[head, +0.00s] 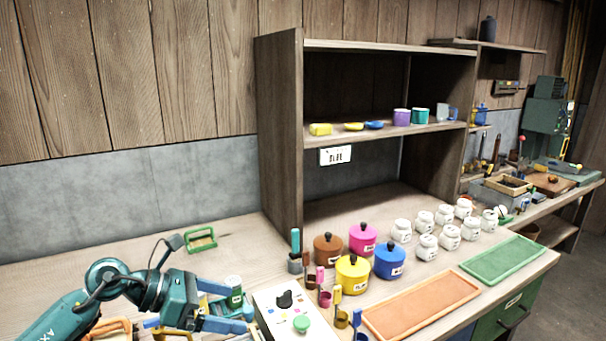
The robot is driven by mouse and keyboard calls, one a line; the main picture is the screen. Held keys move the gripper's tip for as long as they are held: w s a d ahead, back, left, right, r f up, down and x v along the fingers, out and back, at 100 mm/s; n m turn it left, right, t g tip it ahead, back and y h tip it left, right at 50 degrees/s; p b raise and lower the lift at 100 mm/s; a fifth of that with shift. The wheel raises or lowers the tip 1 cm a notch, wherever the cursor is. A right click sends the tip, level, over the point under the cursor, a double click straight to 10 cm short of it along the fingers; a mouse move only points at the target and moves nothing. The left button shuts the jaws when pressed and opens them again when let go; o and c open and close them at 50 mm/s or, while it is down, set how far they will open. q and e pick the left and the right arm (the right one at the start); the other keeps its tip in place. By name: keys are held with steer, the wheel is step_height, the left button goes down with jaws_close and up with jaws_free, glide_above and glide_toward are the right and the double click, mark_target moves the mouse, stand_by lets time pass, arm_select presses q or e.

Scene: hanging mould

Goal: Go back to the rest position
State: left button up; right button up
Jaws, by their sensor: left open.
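My left arm comes in from the lower left, low over the bench. My left gripper (237,308) points right, with its blue fingers apart, just left of the white control box (285,310). A small jar with a green label (234,291) stands close by the fingers. I cannot tell whether they touch it. No object shows held in the jaws. My right gripper is not in view.
Brown, pink, yellow and blue lidded pots (352,273) stand right of the box, with several white jars (426,246) beyond. An orange tray (422,305) and a green tray (502,259) lie at the front. A wooden shelf (278,140) rises behind. A green-framed item (201,239) lies at the back left.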

arm_select(q)
steer(key=s+d+r+n+t+h, duration=0.1)
steer(key=d+r+n+t+h, duration=0.3)
steer(key=r+n+t, duration=0.65)
steer(key=s+a+f+n+t+y, duration=0.1)
steer(key=s+a+f+n+y, duration=0.1)
steer(key=a+f+n+y, duration=0.8)
steer(key=s+f+n+t+y, duration=0.15)
steer(key=n+y, duration=0.45)
steer(key=n, duration=1)
steer(key=s+f+n+g, duration=0.5)
steer(key=s+f+g, duration=0.25)
steer(key=s, duration=0.35)
steer(key=s+f+n+g, duration=0.4)
steer(key=s+f+g, duration=0.2)
steer(key=s+f, duration=0.45)
steer(key=w+d+f+t+h+b, duration=0.3)
steer(key=w+d+f+t+h, duration=0.1)
steer(key=d+f+t, duration=0.3)
steer(key=shift+w+d+f+m+b, duration=0.3)
steer(key=shift+w+f+m, duration=0.2)
steer(key=shift+f, duration=0.3)
